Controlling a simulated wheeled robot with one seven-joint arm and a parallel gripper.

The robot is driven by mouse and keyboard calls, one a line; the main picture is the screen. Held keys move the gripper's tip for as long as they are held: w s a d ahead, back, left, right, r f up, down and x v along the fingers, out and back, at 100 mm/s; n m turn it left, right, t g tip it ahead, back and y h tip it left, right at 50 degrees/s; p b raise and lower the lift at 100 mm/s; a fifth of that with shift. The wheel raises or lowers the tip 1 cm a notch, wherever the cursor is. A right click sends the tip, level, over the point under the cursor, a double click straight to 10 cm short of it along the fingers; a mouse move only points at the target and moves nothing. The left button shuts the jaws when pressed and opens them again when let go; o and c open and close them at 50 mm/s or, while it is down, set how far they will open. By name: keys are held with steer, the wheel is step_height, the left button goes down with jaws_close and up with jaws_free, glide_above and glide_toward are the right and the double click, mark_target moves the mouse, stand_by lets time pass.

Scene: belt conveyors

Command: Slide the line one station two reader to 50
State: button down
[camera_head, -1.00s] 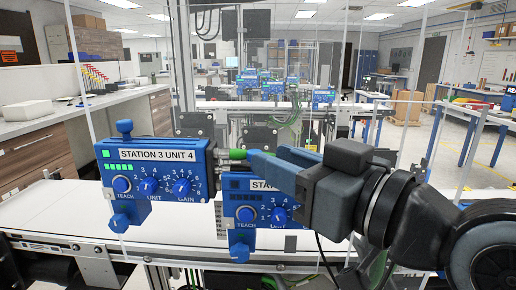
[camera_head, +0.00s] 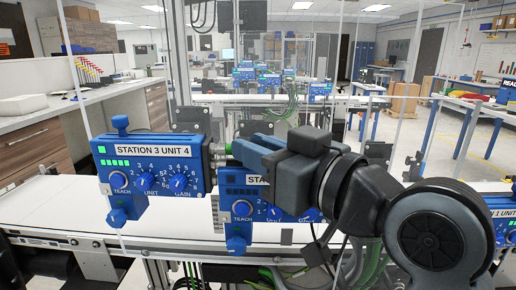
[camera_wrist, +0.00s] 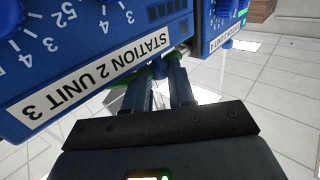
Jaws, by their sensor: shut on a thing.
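The station two reader is a blue box (camera_head: 241,225) with a TEACH button and dials, partly hidden behind my arm. In the wrist view its label reads STATION 2 UNIT 3 (camera_wrist: 82,70), upside down. My gripper (camera_head: 238,150) is at the top left of this reader. In the wrist view my gripper's fingers (camera_wrist: 170,68) are close together at its top edge, shut on a part of it; the gripped part is mostly hidden. The station three reader (camera_head: 150,165), labelled STATION 3 UNIT 4, stands just to the left. Scale numbers are not readable.
A white conveyor belt (camera_head: 60,207) runs below the readers. A station one reader (camera_head: 504,212) shows at the right edge, partly cut off. Clear upright panels and green cables (camera_head: 373,262) are close by. Another line with readers (camera_head: 268,80) stands behind.

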stand_by(0.3)
steer(key=shift+f+b, duration=1.15)
steer(key=shift+f, duration=0.6)
steer(key=c, duration=1.3)
jaws_free()
steer(key=shift+o, duration=0.3)
steer(key=b+v, duration=0.1)
steer(key=v, duration=0.6)
steer(key=shift+s+d, duration=0.25)
steer(key=shift+s, duration=0.05)
steer(key=shift+d, duration=0.1)
